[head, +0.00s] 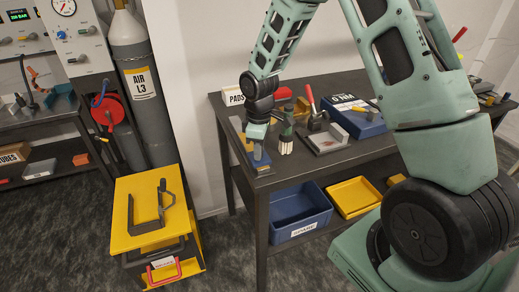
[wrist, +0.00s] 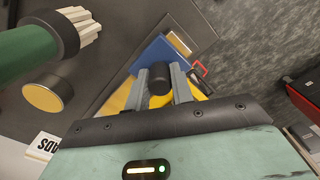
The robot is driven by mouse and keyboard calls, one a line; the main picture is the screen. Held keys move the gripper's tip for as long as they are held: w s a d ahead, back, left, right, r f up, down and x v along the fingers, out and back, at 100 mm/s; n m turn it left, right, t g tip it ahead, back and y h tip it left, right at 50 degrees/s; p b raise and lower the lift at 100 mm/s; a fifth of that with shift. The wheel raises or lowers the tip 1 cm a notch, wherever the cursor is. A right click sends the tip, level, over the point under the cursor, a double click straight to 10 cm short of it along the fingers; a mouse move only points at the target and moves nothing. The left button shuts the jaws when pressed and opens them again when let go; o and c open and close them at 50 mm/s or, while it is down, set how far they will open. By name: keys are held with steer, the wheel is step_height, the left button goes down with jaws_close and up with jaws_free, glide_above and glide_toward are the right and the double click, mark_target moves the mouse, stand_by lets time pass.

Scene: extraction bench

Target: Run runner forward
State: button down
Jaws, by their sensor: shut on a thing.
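My gripper (head: 258,152) reaches down at the front left corner of the dark bench in the head view. In the wrist view my gripper (wrist: 160,88) has its two grey fingers on either side of a black round knob (wrist: 159,75), shut on it. The knob stands over a blue block (wrist: 155,50), which looks to be the runner; its blue also shows just below my gripper in the head view (head: 260,161). Yellow parts (wrist: 120,99) show beside the blue block, with a brass-coloured piece (wrist: 180,43) at its far end. My fingers hide part of the block and what lies under it.
A green-handled brush (wrist: 30,50) with pale bristles stands close left in the wrist view, by a brass disc (wrist: 48,96). A grey tray (head: 325,141) and blue box (head: 352,121) stand farther right. A yellow cart (head: 128,206) is below left.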

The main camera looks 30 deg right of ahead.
steer(key=shift+s, duration=0.25)
steer(key=c, duration=1.2)
jaws_free()
steer(key=shift+s+a, duration=0.1)
steer(key=shift+w+r, duration=0.2)
steer(key=shift+r, duration=0.15)
step_height(320, 180, up, 17)
steer(key=b, duration=0.2)
steer(key=shift+f+b, duration=0.15)
steer(key=shift+b, duration=0.25)
steer(key=shift+s, duration=0.1)
